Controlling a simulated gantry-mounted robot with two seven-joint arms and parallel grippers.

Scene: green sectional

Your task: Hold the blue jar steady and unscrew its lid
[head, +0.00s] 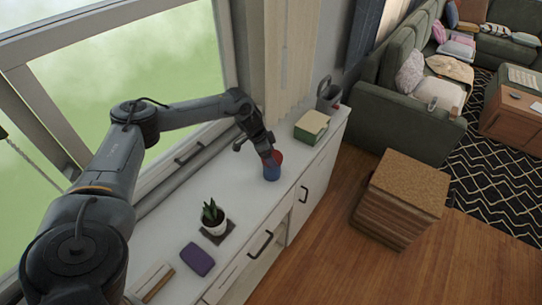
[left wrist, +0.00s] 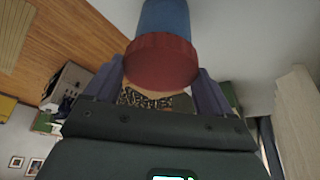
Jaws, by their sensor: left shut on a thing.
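The blue jar (head: 272,174) stands on the white cabinet top near its front edge, with a red lid (head: 277,157) on top. My left gripper (head: 270,158) reaches it from above and behind, with its fingers at the lid. In the left wrist view the red lid (left wrist: 160,62) lies between the two fingers of my left gripper (left wrist: 162,88), and the blue jar body (left wrist: 164,16) extends beyond it. The lid is on the jar, but I cannot tell how tightly. My right gripper is in neither view.
A green and tan box (head: 311,126) and a grey mug-like holder (head: 328,96) stand behind the jar. A potted plant (head: 213,216), a purple item (head: 197,259) and a book (head: 152,280) lie nearer. Clear cabinet top (head: 240,190) surrounds the jar.

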